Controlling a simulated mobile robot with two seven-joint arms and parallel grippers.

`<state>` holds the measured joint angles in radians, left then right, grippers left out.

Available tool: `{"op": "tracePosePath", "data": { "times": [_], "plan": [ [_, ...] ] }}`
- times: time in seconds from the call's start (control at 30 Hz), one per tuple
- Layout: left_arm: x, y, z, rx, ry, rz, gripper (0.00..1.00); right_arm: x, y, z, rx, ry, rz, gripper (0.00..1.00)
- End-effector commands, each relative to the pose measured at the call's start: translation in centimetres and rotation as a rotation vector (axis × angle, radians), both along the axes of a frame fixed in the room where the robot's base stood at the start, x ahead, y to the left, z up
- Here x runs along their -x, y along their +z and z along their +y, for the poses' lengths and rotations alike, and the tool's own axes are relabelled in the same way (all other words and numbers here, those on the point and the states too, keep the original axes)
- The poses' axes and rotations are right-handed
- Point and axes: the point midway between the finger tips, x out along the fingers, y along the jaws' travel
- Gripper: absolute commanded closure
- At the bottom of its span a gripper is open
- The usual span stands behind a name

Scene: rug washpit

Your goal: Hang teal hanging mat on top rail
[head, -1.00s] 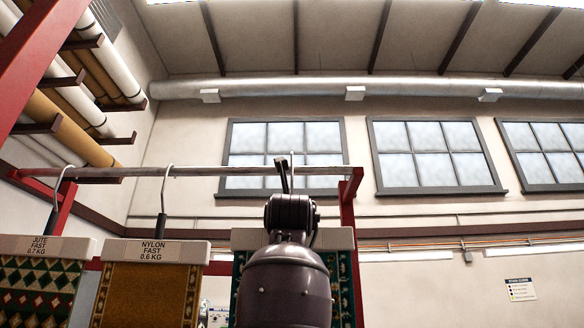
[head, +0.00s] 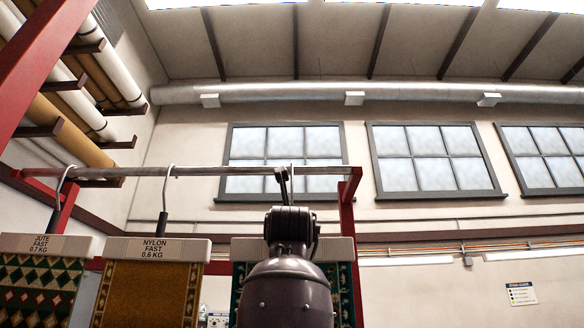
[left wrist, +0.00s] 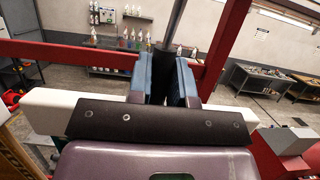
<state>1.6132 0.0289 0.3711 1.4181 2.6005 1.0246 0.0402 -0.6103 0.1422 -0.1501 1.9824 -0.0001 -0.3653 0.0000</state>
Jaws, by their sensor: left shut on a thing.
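The teal hanging mat (head: 346,272), with a white top bar and patterned border, hangs upright at the right end of the row in the head view, mostly hidden behind my left arm. My left gripper (head: 282,177) is shut on its hanger stem; the left wrist view shows the blue finger pads (left wrist: 164,82) on either side of the dark stem (left wrist: 163,60). The mat's hook (head: 291,180) is at the height of the top rail (head: 220,171); I cannot tell whether it touches the rail. My right gripper is not in view.
A jute mat (head: 40,290) and a nylon mat (head: 150,290) hang from the rail by hooks to the left. A red post (head: 347,215) stands close to the right of the teal mat. Rolled rugs (head: 75,105) lie on a rack at upper left.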

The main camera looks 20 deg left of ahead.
Motion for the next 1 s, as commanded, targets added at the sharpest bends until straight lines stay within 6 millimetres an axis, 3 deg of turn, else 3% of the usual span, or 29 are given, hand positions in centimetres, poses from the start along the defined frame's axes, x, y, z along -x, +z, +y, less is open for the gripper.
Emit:
{"op": "tracePosePath", "data": {
  "times": [0.03, 0.07, 0.23, 0.63, 1.0],
  "plan": [
    [0.1, 0.1, 0.0, 0.000, 0.000, -0.002, 1.00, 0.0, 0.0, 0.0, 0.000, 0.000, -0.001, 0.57],
    [0.1, 0.1, 0.0, 0.000, 0.000, -0.002, 0.76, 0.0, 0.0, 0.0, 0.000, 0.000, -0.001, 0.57],
    [0.1, 0.1, 0.0, 0.000, 0.000, -0.002, 0.51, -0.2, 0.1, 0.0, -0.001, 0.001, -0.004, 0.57],
    [0.0, 0.0, 0.0, 0.000, 0.000, 0.001, 0.51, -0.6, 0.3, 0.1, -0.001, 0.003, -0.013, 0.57],
    [5.9, -2.4, -1.6, 0.001, -0.002, -0.003, 0.51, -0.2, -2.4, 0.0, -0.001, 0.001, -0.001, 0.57]
  ]
}}
